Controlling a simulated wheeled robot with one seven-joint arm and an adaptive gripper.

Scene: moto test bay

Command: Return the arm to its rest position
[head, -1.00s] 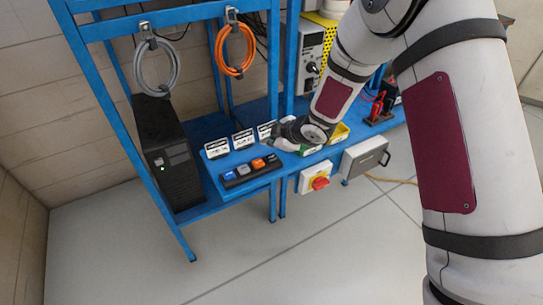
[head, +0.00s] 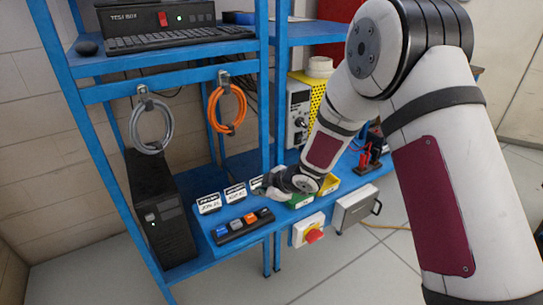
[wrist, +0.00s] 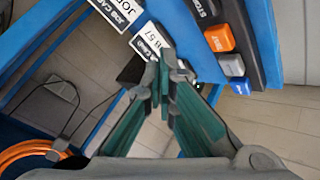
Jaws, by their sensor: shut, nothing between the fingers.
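My gripper (head: 270,185) shows in the head view at the end of my bent arm, over the blue lower shelf and close to the row of white job cards (head: 235,193). In the wrist view, the green-lined fingers of my gripper (wrist: 163,75) are shut with nothing between them. Their tips show by the lower end of a job card (wrist: 148,42). In the head view, part of the gripper is hard to tell from the dark wrist.
The black switch strip (head: 242,229) lies on the shelf's front. A red-yellow switch (head: 312,235) and grey box (head: 355,208) hang at its edge. A black tower (head: 165,225) stands left. Grey (head: 151,127) and orange cables (head: 228,108) hang above. Blue posts (head: 262,60) rise nearby.

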